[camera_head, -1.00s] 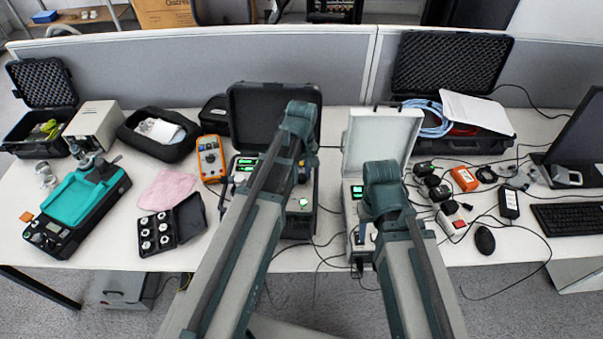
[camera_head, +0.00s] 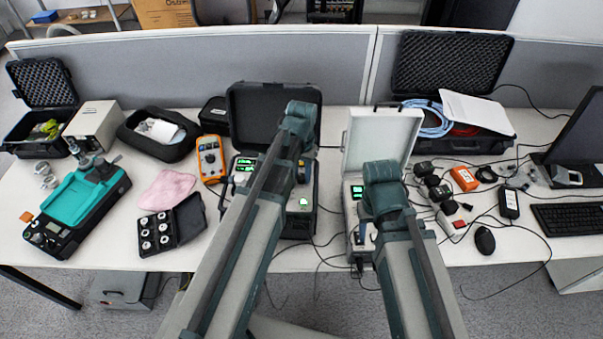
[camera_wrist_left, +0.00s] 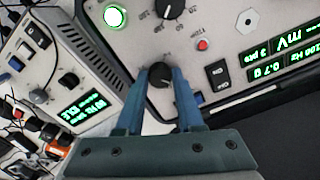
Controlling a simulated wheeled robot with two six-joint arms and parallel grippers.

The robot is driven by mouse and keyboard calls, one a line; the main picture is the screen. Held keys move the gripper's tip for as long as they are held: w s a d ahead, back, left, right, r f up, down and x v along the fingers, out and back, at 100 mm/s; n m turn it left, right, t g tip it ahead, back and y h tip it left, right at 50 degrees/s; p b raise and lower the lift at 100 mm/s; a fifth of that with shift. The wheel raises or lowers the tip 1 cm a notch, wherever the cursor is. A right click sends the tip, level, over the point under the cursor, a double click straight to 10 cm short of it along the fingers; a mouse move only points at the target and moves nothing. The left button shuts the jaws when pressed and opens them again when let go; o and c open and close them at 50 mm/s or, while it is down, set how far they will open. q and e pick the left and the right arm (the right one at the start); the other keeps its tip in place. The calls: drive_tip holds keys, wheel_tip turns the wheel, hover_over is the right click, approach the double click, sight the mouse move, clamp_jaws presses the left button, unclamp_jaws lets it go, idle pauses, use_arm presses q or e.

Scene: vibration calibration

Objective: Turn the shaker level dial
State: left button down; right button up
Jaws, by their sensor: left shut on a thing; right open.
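In the left wrist view my left gripper (camera_wrist_left: 160,90) has its two blue fingers on either side of a small black dial (camera_wrist_left: 160,74) on a light grey panel. It is shut on this dial. The dial's label is not readable. In the head view the panel's unit, a black open case (camera_head: 275,103), stands at the table's middle, and my left arm covers much of it. My right gripper (camera_head: 364,234) is mostly hidden by its own arm, low in front of the white open case (camera_head: 378,138); it is open.
The panel also has a larger black knob (camera_wrist_left: 170,8), a lit green button (camera_wrist_left: 115,16), a red button (camera_wrist_left: 202,44) and green displays (camera_wrist_left: 282,50). A neighbouring unit has a green screen (camera_wrist_left: 82,108). Cables and adapters lie right of the white case; an orange meter (camera_head: 210,158) stands left.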

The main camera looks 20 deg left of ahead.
sight(302, 176)
use_arm(q)
drive_tip(key=m, duration=0.4)
drive_tip(key=shift+m, duration=1.8)
drive_tip(key=c, duration=0.5)
unclamp_jaws()
drive_tip(key=shift+r, duration=0.1)
wheel_tip(302, 176, up, 14)
drive_tip(key=p, duration=1.3)
drive_tip(key=shift+p, duration=0.4)
